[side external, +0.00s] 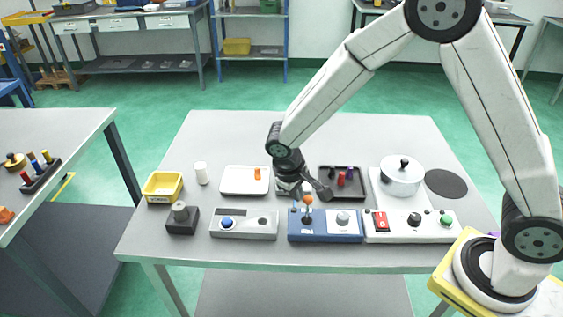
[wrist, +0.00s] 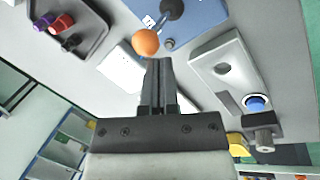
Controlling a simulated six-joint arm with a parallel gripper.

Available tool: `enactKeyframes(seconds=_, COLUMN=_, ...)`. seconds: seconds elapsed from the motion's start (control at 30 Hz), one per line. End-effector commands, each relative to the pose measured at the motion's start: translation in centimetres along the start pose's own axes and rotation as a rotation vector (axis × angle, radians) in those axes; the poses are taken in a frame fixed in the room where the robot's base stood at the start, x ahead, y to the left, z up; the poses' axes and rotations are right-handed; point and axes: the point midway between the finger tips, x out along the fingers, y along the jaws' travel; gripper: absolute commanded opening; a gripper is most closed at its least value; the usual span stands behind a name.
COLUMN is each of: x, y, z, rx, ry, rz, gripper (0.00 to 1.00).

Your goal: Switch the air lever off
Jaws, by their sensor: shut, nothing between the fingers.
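The air lever is a short stick with an orange ball top (side external: 308,199) on a blue box (side external: 345,230) near the front middle of the table. In the side view it stands roughly upright from its dark base. In the wrist view the orange ball (wrist: 145,42) is just ahead of my fingertips, slightly left, with the blue box (wrist: 205,14) beyond. My gripper (side external: 297,192) points down just behind and left of the ball. In the wrist view its fingers (wrist: 158,65) are together and empty. I cannot tell whether they touch the ball.
A grey box with a blue button (side external: 227,223) stands left of the blue box. A white panel with a red switch (side external: 381,221) adjoins it on the right. Behind are a white tray (side external: 232,187) and a dark tray of pegs (side external: 360,194). A pot (side external: 401,178) stands back right.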

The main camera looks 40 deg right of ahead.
Motion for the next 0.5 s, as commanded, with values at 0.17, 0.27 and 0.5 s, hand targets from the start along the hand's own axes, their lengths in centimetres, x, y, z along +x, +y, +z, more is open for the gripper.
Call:
enactKeyframes(seconds=0.17, x=-0.01, y=-0.14, z=0.17, rx=0.003, ry=0.009, rz=0.015, gripper=0.00)
enactKeyframes(seconds=0.27, x=-0.03, y=-0.19, z=0.23, rx=0.005, ry=0.014, rz=0.023, gripper=0.00)
enactKeyframes(seconds=0.5, x=-0.07, y=-0.36, z=0.39, rx=0.009, ry=0.027, rz=0.042, gripper=0.00)
